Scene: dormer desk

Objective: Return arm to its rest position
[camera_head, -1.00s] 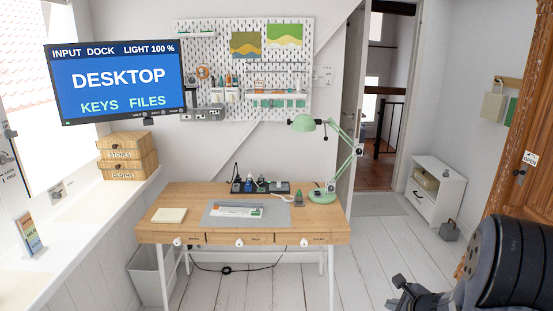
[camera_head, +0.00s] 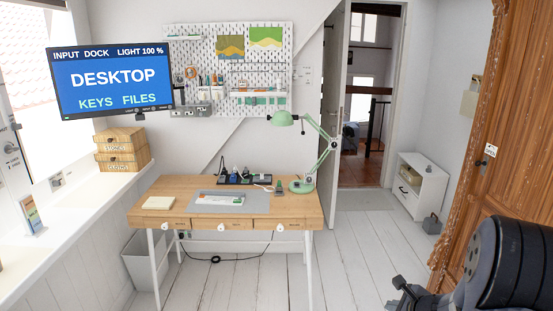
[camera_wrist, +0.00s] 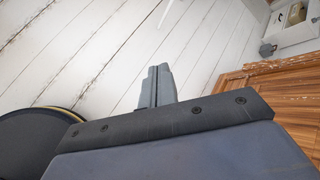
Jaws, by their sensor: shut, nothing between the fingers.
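My gripper (camera_wrist: 157,88) shows in the wrist view with its two grey fingers pressed together and nothing between them. Below it in that view is the dark edge of my wrist, and beyond the fingertips are bare white floorboards (camera_wrist: 100,40). In the head view part of my arm (camera_head: 510,265) is folded at the lower right corner, clear of the furniture. The fingertips cannot be made out clearly in the head view.
The wooden desk (camera_head: 150,215) stands ahead with a green lamp (camera_head: 302,186), a grey mat (camera_head: 262,208) and a power strip on it. A carved wooden door (camera_head: 500,150) is close on the right. A white cabinet (camera_head: 427,205) stands behind. The floor (camera_head: 350,260) between is clear.

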